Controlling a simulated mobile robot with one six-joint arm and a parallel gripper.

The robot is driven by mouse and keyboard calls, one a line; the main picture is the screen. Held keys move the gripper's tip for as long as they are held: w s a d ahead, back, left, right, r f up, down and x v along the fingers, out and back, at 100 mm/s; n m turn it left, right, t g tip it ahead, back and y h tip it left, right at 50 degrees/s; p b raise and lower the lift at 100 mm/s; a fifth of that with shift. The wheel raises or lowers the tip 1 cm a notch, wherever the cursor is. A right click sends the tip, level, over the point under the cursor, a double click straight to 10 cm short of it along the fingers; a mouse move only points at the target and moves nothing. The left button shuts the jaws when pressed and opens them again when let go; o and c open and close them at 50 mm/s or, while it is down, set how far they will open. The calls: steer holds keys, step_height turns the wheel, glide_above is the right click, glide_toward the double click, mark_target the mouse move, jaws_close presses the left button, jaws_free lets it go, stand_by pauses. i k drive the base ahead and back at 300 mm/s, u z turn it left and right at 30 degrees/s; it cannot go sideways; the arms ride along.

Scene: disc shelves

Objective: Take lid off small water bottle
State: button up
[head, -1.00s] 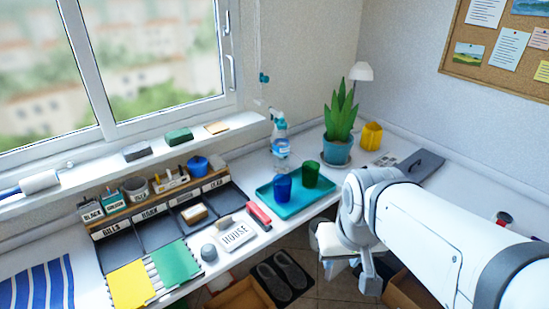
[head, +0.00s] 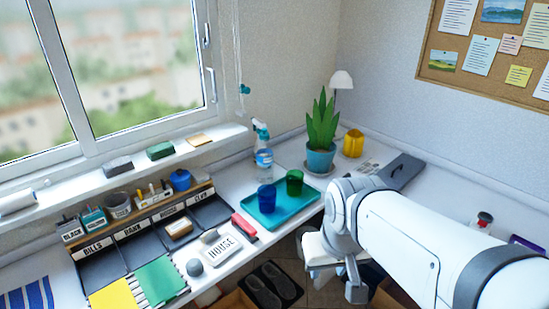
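I cannot make out a small water bottle with a lid for certain. A clear bottle with a blue label and a teal-and-white spray head (head: 263,148) stands upright behind the tray on the desk. A small jar-like thing with a red part (head: 484,220) stands at the far right, partly behind my arm. My white arm crosses from the lower right to the desk's front edge. A grey part (head: 355,284) hangs at its far end, perhaps my gripper. Its fingers cannot be made out, and no held thing shows.
A teal tray (head: 288,212) holds a blue cup (head: 267,198) and a green cup (head: 294,183). A potted plant (head: 321,140), yellow holder (head: 353,143) and lamp (head: 342,80) stand behind. A labelled organizer (head: 150,225) fills the left. Slippers (head: 270,285) lie on the floor.

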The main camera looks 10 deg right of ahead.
mark_target(264, 135)
steer(key=z, duration=0.8)
steer(key=k, duration=1.25)
steer(key=z, duration=1)
steer(key=i, duration=0.45)
steer(key=u, duration=0.55)
steer(key=i, duration=1.6)
steer(key=u, duration=1.45)
steer(key=i, duration=1.25)
steer(key=u, duration=0.85)
steer(key=k, duration=0.65)
steer(key=u, duration=0.05)
